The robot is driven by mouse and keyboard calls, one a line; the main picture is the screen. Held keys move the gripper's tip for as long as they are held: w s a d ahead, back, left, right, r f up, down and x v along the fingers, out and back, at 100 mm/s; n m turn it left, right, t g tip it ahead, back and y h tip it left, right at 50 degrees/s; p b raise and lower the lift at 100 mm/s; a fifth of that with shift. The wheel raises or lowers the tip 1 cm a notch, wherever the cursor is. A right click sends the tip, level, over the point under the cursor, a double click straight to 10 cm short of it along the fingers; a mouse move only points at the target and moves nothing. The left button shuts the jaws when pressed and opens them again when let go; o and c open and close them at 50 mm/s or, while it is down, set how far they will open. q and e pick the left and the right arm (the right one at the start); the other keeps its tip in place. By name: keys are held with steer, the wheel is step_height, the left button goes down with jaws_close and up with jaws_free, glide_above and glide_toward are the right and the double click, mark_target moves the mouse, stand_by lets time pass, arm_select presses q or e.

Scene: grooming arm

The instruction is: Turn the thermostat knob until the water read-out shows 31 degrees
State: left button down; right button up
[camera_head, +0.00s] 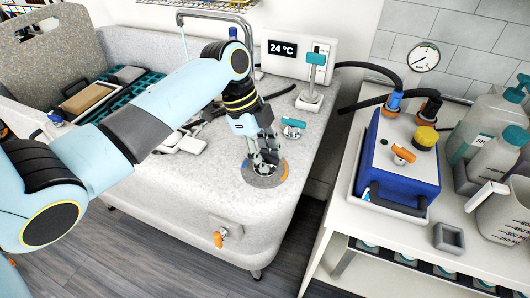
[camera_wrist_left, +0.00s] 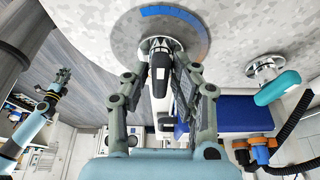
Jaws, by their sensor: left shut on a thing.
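The thermostat knob (camera_wrist_left: 160,62) stands at the centre of a round grey dial plate (camera_head: 262,183) on the tub's corner ledge. The plate carries a blue arc and an orange arc. The water read-out (camera_head: 283,49) on the white box behind the tub shows 24 °C. An arm with a gripper (camera_wrist_left: 60,76), seemingly my right one, shows small at the left of the left wrist view.
A teal-handled lever (camera_head: 293,124) stands just behind the dial, and a taller teal-topped fitting (camera_head: 313,80) farther back. An orange-handled drain tap (camera_head: 220,238) sits on the tub's front. A blue pump box (camera_head: 400,160) and bottles (camera_head: 495,150) fill the right cart.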

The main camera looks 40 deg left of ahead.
arm_select(q)
steer(key=shift+m+g, duration=0.4)
steer(key=shift+m, duration=0.9)
steer(key=shift+m+g+b, duration=0.3)
steer(key=shift+m+g, duration=0.3)
steer(key=shift+m, duration=0.7)
steer(key=shift+m, duration=1)
steer(key=c, duration=1.5)
jaws_free()
steer(key=shift+m+g+y, duration=0.3)
steer(key=shift+g, duration=0.1)
steer(key=o, duration=0.3)
